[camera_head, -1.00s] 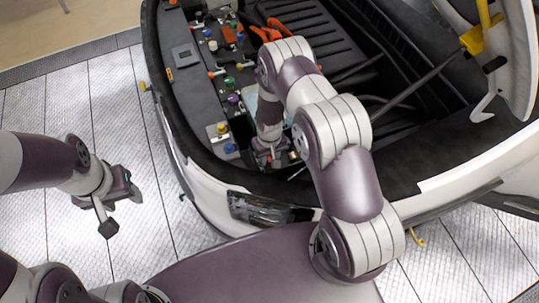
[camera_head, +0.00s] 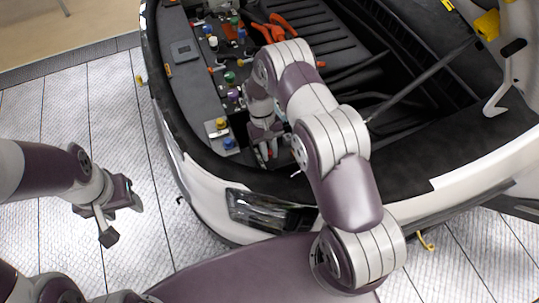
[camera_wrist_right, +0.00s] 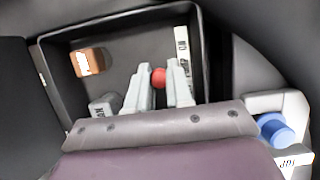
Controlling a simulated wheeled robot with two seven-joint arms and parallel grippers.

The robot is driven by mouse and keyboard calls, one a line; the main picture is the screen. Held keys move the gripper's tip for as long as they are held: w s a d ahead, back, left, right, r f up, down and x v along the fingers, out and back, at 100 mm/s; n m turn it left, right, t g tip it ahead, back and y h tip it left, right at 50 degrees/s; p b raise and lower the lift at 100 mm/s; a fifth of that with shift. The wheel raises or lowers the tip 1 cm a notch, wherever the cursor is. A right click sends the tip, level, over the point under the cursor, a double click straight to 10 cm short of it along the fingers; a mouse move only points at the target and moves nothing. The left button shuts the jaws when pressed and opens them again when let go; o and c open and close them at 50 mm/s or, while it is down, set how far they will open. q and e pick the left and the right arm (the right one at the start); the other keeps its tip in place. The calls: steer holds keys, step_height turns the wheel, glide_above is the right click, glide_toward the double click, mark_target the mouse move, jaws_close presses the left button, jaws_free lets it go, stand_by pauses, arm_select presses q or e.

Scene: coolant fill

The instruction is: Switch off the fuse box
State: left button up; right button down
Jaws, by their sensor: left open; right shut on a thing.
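The fuse box shows in the right wrist view as a dark open-topped box (camera_wrist_right: 58,48). Inside it are an orange-brown block (camera_wrist_right: 88,62) with a white label, a white labelled block (camera_wrist_right: 182,52) and a red round knob (camera_wrist_right: 158,78). My right gripper (camera_wrist_right: 158,88) reaches into the box with its fingers on either side of the knob, shut on it. In the head view my right gripper (camera_head: 267,153) points down into the engine bay, and my arm hides part of the box. My left gripper (camera_head: 122,220) is open and empty over the floor.
A blue cap (camera_wrist_right: 275,130) sits beside the box. Coloured caps, a yellow one (camera_head: 221,123) and a purple one (camera_head: 233,94), line the bay's left side. Orange-handled pliers (camera_head: 275,28) lie beyond my arm. The car's front rim (camera_head: 205,190) runs close to my right arm.

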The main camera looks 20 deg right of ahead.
mark_target(269, 151)
steer(key=c, duration=1)
jaws_free()
steer(key=shift+w, duration=0.1)
steer(key=shift+w+r, duration=0.1)
steer(key=shift+r, duration=0.1)
steer(key=p+v, duration=0.1)
steer(key=v, duration=0.2)
steer(key=shift+r, duration=0.1)
steer(key=p+v, duration=0.3)
steer(key=p, duration=0.4)
steer(key=shift+w+r, duration=0.1)
steer(key=shift+r, duration=0.3)
